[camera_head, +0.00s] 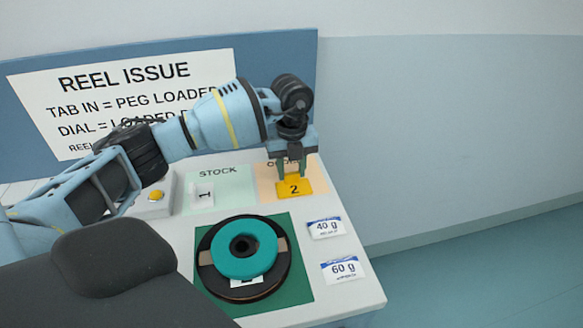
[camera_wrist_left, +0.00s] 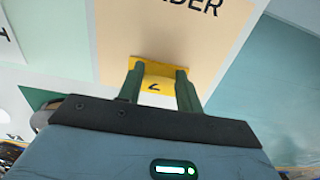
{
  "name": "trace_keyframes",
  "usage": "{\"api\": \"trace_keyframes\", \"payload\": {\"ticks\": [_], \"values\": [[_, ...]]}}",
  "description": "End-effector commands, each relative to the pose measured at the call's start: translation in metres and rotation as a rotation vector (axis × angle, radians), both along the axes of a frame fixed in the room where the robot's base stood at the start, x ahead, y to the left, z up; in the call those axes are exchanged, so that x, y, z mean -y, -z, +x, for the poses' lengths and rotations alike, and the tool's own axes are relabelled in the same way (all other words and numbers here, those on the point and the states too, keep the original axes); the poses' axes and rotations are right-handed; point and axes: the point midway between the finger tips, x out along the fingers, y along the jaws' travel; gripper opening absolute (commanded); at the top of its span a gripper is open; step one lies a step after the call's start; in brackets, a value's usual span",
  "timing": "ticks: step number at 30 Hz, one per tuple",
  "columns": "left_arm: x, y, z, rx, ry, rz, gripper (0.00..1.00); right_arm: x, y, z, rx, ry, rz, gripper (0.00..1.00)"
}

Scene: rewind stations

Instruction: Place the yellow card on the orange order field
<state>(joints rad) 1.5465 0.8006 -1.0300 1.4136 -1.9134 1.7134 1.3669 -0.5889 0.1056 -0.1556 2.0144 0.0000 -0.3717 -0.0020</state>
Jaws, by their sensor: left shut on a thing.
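The yellow card (camera_head: 294,187), marked 2, is in my left gripper (camera_head: 291,174) at the orange order field (camera_head: 265,183). In the left wrist view the card (camera_wrist_left: 152,68) sits between the two green fingers of the left gripper (camera_wrist_left: 160,88), with the orange field (camera_wrist_left: 165,30) behind it. The fingers are shut on the card. I cannot tell whether the card touches the field. The gripper and card hide part of the field and its label. My right gripper is not in view.
Left of the orange field is a green STOCK field (camera_head: 225,182) with a white card (camera_head: 203,196) marked 1. In front is a reel (camera_head: 244,248) on a green mat (camera_head: 300,290). Labels of 40 g (camera_head: 326,228) and 60 g (camera_head: 343,269) lie right. A yellow button (camera_head: 156,196) is left.

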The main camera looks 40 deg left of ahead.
Motion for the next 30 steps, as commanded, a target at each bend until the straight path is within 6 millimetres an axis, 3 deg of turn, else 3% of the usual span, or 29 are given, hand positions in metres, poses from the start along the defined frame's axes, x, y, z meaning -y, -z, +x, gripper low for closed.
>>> {"api": "trace_keyframes", "payload": {"ticks": [2, 3, 7, 20, 30], "values": [[0.0, 0.003, 0.0, -0.001, 0.0, 0.0, 0.14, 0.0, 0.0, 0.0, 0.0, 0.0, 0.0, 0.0], [0.0, 0.003, 0.0, -0.001, 0.0, -0.001, 0.39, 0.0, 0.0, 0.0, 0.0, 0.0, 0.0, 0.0], [0.0, 0.002, 0.0, -0.001, 0.0, -0.001, 0.56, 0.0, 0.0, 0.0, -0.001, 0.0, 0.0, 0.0], [0.0, -0.008, 0.0, 0.002, 0.0, -0.001, 0.57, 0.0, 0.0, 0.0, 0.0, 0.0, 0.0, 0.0], [0.0, -0.072, 0.001, 0.004, 0.0, 0.0, 0.57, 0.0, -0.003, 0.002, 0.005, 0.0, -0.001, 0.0]]}}
